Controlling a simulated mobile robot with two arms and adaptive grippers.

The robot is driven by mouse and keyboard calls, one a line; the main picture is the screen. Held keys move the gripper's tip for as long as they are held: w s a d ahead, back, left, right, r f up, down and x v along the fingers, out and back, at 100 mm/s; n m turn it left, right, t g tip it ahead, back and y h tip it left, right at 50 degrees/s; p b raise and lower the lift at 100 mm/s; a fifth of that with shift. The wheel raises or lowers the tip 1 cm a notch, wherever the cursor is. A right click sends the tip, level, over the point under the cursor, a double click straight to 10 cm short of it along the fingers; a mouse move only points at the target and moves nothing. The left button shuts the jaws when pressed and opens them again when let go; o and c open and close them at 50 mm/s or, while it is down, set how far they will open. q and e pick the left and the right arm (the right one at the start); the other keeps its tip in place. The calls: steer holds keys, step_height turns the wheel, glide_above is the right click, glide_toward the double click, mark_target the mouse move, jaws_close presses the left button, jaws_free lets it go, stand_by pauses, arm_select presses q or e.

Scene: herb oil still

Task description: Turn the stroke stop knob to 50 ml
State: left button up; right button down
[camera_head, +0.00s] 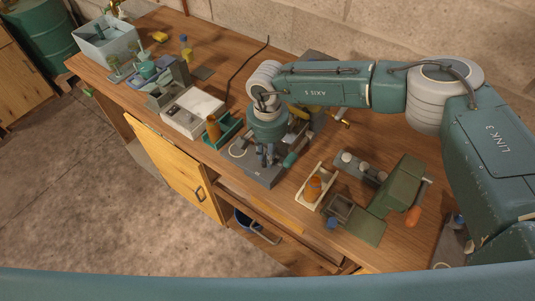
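My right gripper (266,163) comes down from the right arm and points at a dark grey device base (267,180) on the front half of the workbench. Its fingers are over or at the device, and I cannot tell whether they touch it. The fingers are small and dark here, so their opening is unclear. My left gripper is not in view.
A green holder (222,136) with an orange-brown bottle stands close on the left. A cream tray (302,201) with an orange bottle stands on the right, near a green machine (398,184). A grey bin (105,44) is far left. The bench (235,180) has its front edge nearby.

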steer(key=shift+f+m+b, duration=0.15)
steer(key=shift+m+b, duration=0.15)
steer(key=shift+b, duration=0.25)
steer(key=m+b, duration=0.4)
steer(key=b, duration=0.1)
steer(key=m+b, duration=0.3)
steer(key=b, duration=0.2)
steer(key=m+b, duration=0.4)
steer(key=b, duration=0.1)
steer(key=shift+s+a+f+m+b, duration=0.1)
steer(key=shift+s+a+m+b, duration=0.1)
steer(key=shift+a+m+b, duration=0.1)
steer(key=m+b, duration=0.2)
steer(key=shift+m, duration=0.4)
arm_select(q)
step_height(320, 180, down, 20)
steer(key=b, duration=0.1)
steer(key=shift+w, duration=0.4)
arm_select(e)
steer(key=shift+r+m, duration=0.3)
steer(key=shift+m, duration=0.4)
